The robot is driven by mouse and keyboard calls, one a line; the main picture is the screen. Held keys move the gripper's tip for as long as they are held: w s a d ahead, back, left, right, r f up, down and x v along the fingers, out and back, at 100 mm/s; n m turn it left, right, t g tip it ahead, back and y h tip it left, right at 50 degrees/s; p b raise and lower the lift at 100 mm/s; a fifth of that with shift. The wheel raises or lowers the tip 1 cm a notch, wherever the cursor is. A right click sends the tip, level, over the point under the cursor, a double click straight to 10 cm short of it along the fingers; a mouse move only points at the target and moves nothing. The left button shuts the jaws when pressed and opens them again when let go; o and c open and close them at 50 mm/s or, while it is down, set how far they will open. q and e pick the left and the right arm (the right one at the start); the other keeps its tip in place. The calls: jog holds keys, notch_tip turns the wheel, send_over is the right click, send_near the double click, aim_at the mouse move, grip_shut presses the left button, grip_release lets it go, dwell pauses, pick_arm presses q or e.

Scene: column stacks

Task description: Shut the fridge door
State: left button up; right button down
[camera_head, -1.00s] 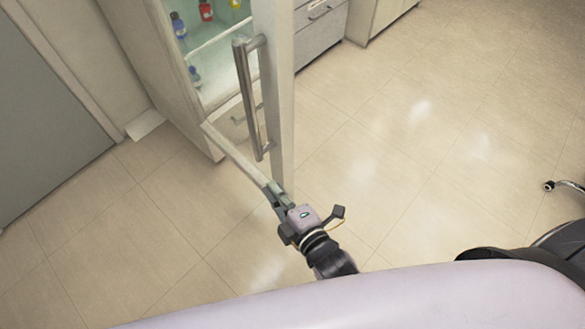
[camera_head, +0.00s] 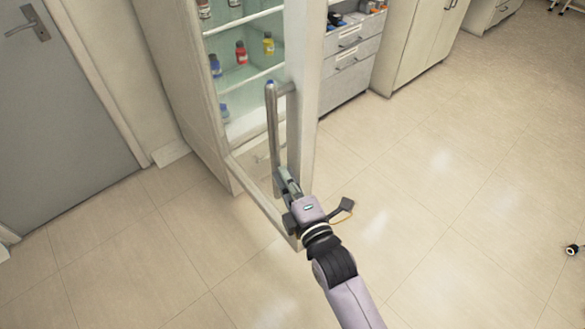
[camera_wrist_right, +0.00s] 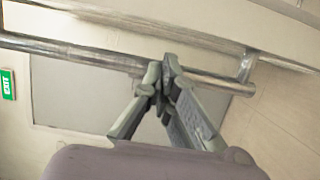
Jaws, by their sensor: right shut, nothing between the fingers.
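The fridge (camera_head: 183,85) stands at the upper left of the head view, with bottles on its inner shelves. Its door (camera_head: 303,100) stands open, seen nearly edge-on, with a long vertical metal handle (camera_head: 272,125) on its left side. My right gripper (camera_head: 284,178) is at the lower end of the handle, fingers shut with nothing between them. In the right wrist view the shut fingertips (camera_wrist_right: 160,72) overlap the handle bar (camera_wrist_right: 95,54); I cannot tell whether they touch it. My left gripper is not in view.
A grey room door (camera_head: 60,120) is at the left. Drawers (camera_head: 350,65) and a white cabinet (camera_head: 420,45) stand behind the fridge door. The tiled floor (camera_head: 450,210) is open to the right. A caster (camera_head: 572,250) shows at the right edge.

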jog(key=shift+w+d, duration=0.25)
jog(key=shift+d, duration=0.2)
jog(key=shift+w+d, duration=0.2)
jog(key=shift+d, duration=0.25)
jog(key=shift+d, duration=0.1)
